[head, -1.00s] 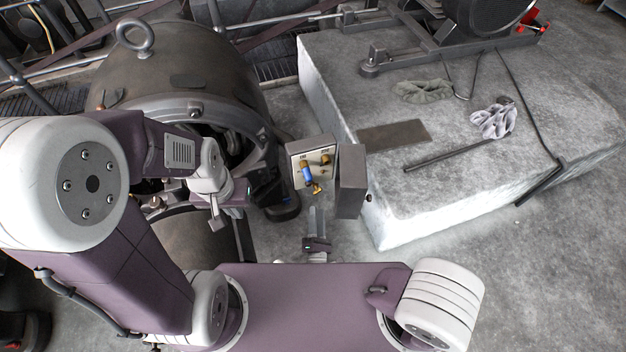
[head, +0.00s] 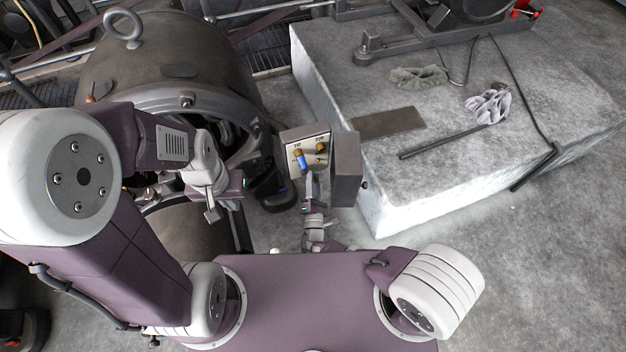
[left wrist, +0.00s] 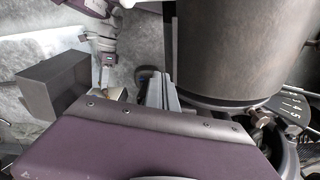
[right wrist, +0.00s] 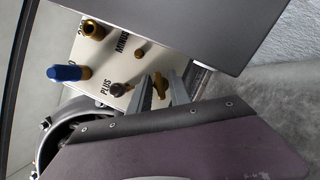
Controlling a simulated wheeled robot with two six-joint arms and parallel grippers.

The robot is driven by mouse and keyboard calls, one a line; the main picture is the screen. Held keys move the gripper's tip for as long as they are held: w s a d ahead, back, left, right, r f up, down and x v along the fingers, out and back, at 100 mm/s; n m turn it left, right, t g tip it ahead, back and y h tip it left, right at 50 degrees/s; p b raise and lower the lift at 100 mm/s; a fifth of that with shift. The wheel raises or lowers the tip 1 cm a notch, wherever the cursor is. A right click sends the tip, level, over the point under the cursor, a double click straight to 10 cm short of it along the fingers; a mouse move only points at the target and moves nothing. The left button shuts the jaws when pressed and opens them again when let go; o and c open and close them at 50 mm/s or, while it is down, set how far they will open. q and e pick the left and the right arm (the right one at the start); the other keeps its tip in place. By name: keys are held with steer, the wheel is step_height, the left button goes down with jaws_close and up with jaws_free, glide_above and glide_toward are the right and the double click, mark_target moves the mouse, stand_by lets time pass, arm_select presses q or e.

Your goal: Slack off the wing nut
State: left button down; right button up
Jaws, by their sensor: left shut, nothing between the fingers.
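The pale terminal panel (head: 291,139) carries a blue-capped post (head: 299,161) and a brass post (head: 321,147). In the right wrist view, a brass wing nut (right wrist: 159,86) shows near the PLUS label, between the fingertips of my right gripper (right wrist: 158,91). That gripper is open; I cannot tell whether either finger touches the nut. In the head view my right gripper (head: 310,185) reaches the panel from below and hides the nut. My left gripper (head: 240,184) is shut and empty, left of the panel beside the machine; its fingers show in the left wrist view (left wrist: 158,88).
The grey box side or cover (head: 346,170) stands close right of the panel. The large round machine (head: 165,70) is on the left. A concrete plinth (head: 400,190) at right bears a dark bar (head: 440,146), a plate (head: 389,122) and cloths (head: 488,104).

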jaws_close()
steer(key=shift+f+n+y+b, duration=0.25)
steer(key=shift+n+y+b, duration=0.2)
steer(key=shift+n, duration=0.25)
steer(key=shift+n+t, duration=0.3)
steer(key=shift+n, duration=0.3)
steer(key=shift+r+n+y, duration=0.2)
steer(key=shift+n+y, duration=0.15)
steer(key=shift+n, duration=0.15)
steer(key=shift+o, duration=2.2)
jaws_free()
